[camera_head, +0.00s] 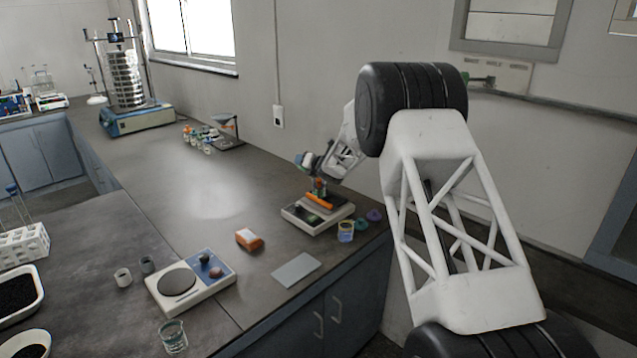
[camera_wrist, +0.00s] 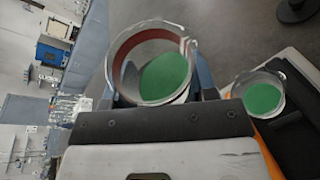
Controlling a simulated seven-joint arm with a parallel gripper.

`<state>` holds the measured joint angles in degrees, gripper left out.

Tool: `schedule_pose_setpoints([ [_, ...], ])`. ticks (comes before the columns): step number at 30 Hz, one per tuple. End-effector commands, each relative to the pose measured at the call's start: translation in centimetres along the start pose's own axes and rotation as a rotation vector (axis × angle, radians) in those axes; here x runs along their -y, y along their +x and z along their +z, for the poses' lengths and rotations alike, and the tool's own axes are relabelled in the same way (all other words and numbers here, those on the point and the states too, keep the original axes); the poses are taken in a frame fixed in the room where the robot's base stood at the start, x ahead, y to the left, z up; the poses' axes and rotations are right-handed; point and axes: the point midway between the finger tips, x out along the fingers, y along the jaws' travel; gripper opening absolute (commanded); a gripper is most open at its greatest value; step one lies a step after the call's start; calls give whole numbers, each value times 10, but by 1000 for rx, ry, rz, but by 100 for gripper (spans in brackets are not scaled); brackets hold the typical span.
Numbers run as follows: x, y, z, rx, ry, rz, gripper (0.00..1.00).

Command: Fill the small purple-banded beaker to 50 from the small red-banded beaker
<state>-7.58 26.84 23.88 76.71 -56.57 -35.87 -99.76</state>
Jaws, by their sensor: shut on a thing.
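My gripper (camera_head: 318,181) is shut on the red-banded beaker (camera_wrist: 126,62), one dark finger on each side of it. This clear beaker has a dark red band on its wall and a green surface inside.
An orange bar (camera_head: 318,200) shows at the balance. The bench's middle is clear.

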Motion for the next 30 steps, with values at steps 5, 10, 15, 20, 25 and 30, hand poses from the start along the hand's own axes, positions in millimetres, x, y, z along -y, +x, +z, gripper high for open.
schedule_pose_setpoints([
  [5, 1, 0, 0, 1, 9, 4, 26],
  [10, 1, 0, 0, 2, 19, 8, 26],
  [15, 1, 0, 0, 4, 28, 11, 26],
  [20, 2, -1, 1, 5, 36, 14, 26],
  [25, 1, -1, 2, 6, 46, 19, 26],
  [30, 0, 0, 2, 8, 56, 23, 26],
])
